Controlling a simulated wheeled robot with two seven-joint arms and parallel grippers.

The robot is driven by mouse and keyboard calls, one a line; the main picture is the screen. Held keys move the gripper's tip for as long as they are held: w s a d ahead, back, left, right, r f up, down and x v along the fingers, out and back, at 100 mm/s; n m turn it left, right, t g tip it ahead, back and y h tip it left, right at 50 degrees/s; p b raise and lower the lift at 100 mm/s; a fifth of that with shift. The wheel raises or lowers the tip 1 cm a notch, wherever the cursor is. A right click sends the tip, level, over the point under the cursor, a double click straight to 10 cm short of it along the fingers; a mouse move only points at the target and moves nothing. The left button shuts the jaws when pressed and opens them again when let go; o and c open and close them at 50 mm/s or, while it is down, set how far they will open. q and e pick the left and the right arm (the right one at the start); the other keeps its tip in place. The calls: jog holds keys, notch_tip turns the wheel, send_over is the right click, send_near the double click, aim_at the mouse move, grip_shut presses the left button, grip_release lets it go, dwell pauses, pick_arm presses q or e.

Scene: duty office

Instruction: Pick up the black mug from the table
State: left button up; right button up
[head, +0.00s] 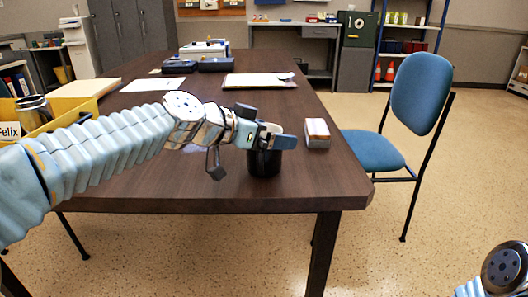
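The black mug (264,163) stands upright on the brown table (180,185) near its front edge, right of the middle. My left arm reaches in from the left, and its gripper (272,138) is at the mug's top. One blue-grey finger crosses in front of the rim and hides it. The other finger is not clearly visible, so I cannot tell whether the gripper is closed on the mug. Only a round joint of my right arm shows at the bottom right; its gripper is out of view.
A small white-topped box (317,133) sits just right of the mug. A clipboard with papers (259,80) and dark devices (216,64) lie further back. A yellow bin (67,113) holding a metal cup stands at left. A blue chair (372,150) is at the table's right side.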

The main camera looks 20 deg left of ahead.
pick_arm(q)
jog(key=shift+c, duration=0.5)
jog(key=c, duration=0.9)
jog(key=shift+r, duration=0.1)
